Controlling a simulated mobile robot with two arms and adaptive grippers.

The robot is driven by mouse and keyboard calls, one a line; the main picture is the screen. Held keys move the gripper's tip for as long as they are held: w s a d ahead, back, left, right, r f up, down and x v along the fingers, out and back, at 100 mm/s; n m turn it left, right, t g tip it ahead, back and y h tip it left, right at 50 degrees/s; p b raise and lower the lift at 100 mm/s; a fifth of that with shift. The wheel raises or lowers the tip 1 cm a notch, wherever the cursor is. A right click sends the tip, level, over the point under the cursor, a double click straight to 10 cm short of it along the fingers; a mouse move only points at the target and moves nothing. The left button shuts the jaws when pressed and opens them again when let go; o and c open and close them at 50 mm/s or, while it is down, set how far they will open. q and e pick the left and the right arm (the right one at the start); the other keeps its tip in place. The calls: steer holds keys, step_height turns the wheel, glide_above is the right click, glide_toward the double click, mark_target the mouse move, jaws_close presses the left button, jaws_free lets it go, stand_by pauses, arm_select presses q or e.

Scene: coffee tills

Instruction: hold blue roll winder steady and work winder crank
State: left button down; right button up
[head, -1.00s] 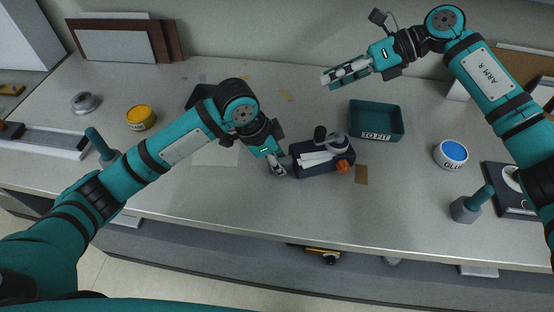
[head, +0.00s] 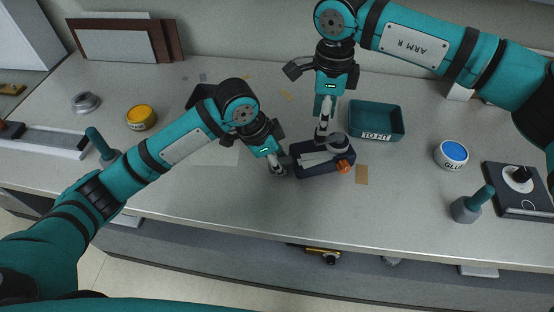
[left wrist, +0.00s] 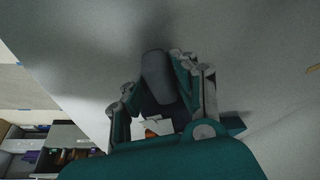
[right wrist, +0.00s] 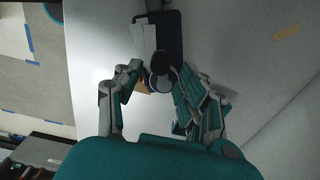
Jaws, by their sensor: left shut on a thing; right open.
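The blue roll winder (head: 312,172) is a dark navy box on the table with a white strip, a grey roll (head: 338,143) and an orange knob (head: 343,166). My left gripper (head: 277,166) is shut at the winder's left end, on a grey grip (left wrist: 157,75) seen between its fingers in the left wrist view. My right gripper (head: 322,138) is open above the winder's far side. In the right wrist view, the dark round crank knob (right wrist: 163,62) lies between and just beyond its open fingers. In the head view the right gripper largely hides that knob.
A green tray (head: 376,121) labelled "TO FIT" stands just right of the winder. A blue-lidded glue tub (head: 452,154) and a grey block with a green handle (head: 467,207) stand further right. A yellow tub (head: 141,117) stands left. The table's front is mostly clear.

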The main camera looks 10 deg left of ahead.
mark_target(311, 155)
steer(key=shift+f, duration=1.9)
